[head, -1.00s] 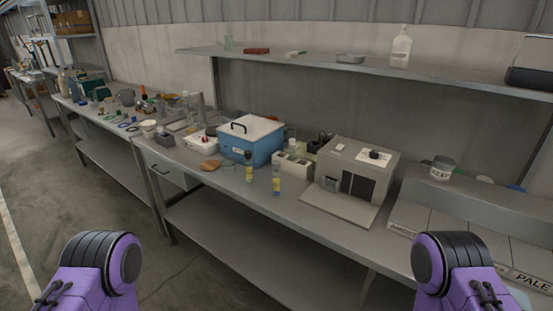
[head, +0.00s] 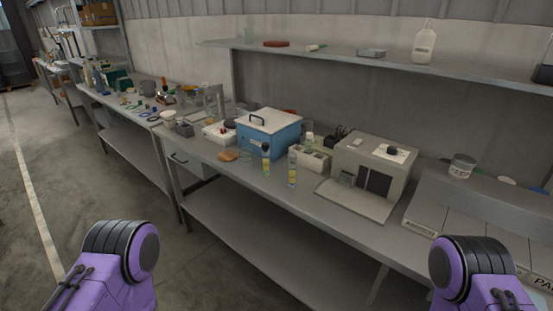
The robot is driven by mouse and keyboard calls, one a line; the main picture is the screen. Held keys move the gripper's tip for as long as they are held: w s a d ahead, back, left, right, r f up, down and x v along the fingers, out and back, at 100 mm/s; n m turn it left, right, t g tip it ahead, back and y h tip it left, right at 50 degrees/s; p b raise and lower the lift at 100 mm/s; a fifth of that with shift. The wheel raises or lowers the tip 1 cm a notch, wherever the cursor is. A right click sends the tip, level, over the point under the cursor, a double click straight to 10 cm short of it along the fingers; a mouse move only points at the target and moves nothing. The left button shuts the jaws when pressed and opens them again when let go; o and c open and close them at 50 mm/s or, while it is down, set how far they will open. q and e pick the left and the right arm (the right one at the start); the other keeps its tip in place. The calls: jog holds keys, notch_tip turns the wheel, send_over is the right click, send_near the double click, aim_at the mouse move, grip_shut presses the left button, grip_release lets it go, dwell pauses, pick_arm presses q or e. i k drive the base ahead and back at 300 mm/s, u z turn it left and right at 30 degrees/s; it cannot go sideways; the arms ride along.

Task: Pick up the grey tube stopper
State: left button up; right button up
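I cannot single out the grey tube stopper; the small items on the bench are too small to tell apart. Two slim tubes with yellow labels stand near the front edge of the bench, a left tube (head: 266,165) with a dark top and a right tube (head: 292,172). Neither of my grippers is in view. Only purple and black parts of my arms show at the bottom left and bottom right, in front of the bench.
The metal bench (head: 238,181) carries a blue box (head: 268,140) with a handle, a grey machine (head: 372,167), a white rack (head: 312,159) and a tan lump (head: 229,156). Many small items crowd its far left. A wall shelf (head: 340,58) holds a white bottle (head: 424,42). The floor at left is clear.

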aim_at(293, 157)
jog(key=k, duration=0.4)
jog(key=u, duration=1.35)
jog(key=i, duration=1.2)
jog(key=z, duration=0.75)
